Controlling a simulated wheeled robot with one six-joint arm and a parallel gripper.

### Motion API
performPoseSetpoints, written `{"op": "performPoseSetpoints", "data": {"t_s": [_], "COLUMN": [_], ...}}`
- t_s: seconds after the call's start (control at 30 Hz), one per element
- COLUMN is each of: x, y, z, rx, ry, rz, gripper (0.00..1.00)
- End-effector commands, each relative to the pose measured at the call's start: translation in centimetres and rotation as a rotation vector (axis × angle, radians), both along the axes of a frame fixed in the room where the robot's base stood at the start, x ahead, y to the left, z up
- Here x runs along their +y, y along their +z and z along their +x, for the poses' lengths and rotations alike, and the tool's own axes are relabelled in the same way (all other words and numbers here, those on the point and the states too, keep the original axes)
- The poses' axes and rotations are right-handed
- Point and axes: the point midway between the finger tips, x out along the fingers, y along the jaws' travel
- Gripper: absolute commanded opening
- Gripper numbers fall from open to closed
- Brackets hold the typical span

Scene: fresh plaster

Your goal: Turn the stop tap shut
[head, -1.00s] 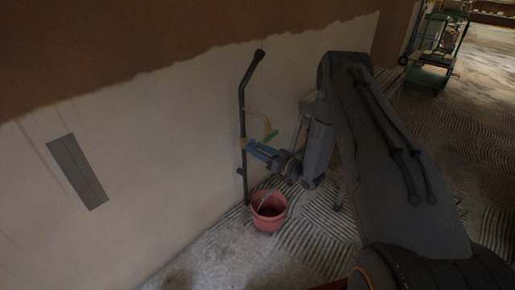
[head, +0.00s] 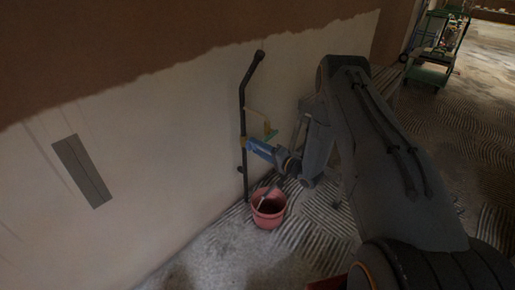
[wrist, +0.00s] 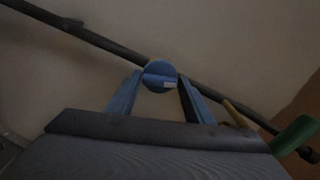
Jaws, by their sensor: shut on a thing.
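The stop tap has a round blue knob with a small pale label (wrist: 160,74), and it sits on a dark upright pipe (head: 243,110) on the wall. In the wrist view the knob stands between the two blue fingers of my gripper (wrist: 162,80), which are shut on it. In the head view my gripper (head: 252,147) reaches in from the right to a brass-coloured fitting (head: 243,143) on the pipe. The knob itself is hidden there by the fingers.
A branch with a green-handled tap (head: 271,133) stands just above and right of my gripper; its green part also shows in the wrist view (wrist: 294,134). A pink bucket (head: 268,217) stands on the floor below. A green trolley (head: 428,75) is far off right.

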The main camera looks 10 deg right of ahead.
Motion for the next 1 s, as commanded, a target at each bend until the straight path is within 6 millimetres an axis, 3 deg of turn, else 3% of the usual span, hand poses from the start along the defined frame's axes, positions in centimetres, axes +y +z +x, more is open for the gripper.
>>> {"op": "performPoseSetpoints", "data": {"t_s": [0.43, 1.0], "x": [-0.05, -0.05], "y": [-0.20, -0.22], "z": [-0.17, -0.18], "rx": [0.163, 0.198], "ry": [-0.001, -0.001], "rz": [0.219, 0.266], "gripper": [0.24, 0.24]}}
